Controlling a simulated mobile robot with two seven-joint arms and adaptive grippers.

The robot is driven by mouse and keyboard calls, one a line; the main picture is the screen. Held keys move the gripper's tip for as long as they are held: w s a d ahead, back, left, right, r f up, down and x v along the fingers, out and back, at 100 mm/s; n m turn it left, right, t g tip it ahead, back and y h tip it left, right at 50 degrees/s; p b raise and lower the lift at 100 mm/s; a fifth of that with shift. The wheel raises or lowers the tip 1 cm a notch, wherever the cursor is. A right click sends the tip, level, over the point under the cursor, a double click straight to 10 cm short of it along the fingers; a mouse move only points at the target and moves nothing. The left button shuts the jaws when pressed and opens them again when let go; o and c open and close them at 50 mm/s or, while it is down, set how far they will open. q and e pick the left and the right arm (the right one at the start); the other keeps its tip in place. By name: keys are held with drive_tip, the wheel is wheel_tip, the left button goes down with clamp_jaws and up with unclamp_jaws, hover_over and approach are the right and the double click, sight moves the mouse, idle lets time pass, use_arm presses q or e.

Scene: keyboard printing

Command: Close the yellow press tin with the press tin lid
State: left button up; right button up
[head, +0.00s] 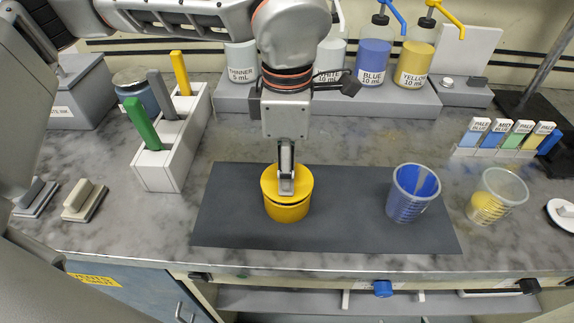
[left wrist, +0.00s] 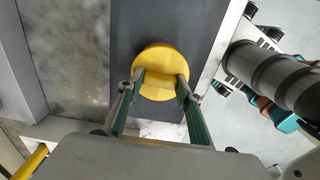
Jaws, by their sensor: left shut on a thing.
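The yellow press tin (head: 287,213) stands on the dark mat, left of the mat's middle. The yellow press tin lid (head: 302,184) is at the top of the tin, over its mouth. A thin dark line shows between lid and tin; I cannot tell whether the lid is fully seated. My left gripper (head: 286,188) points down from above and is shut on the lid's raised grip. In the left wrist view the lid (left wrist: 160,52) lies between the two fingertips (left wrist: 160,88) and hides most of the tin. My right gripper is not in view.
A blue-tinted cup (head: 412,195) stands on the dark mat (head: 235,215) to the right, with a clear cup (head: 495,197) beyond it. A white rack (head: 160,165) with coloured spatulas is at the left. Pump bottles (head: 373,60) line the back. The mat around the tin is clear.

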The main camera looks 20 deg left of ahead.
use_arm(q)
drive_tip(key=shift+f, duration=0.15)
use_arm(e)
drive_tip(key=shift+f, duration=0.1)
use_arm(q)
drive_tip(key=shift+f+b, duration=0.3)
drive_tip(key=shift+f, duration=0.25)
drive_tip(key=o, duration=1)
drive_tip(key=shift+r, duration=0.1)
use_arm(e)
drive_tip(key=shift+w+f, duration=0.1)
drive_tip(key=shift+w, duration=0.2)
use_arm(q)
wheel_tip(320, 180, up, 6)
drive_tip(key=p, duration=0.3)
drive_tip(key=shift+r+p, duration=0.1)
drive_tip(key=shift+p, duration=0.3)
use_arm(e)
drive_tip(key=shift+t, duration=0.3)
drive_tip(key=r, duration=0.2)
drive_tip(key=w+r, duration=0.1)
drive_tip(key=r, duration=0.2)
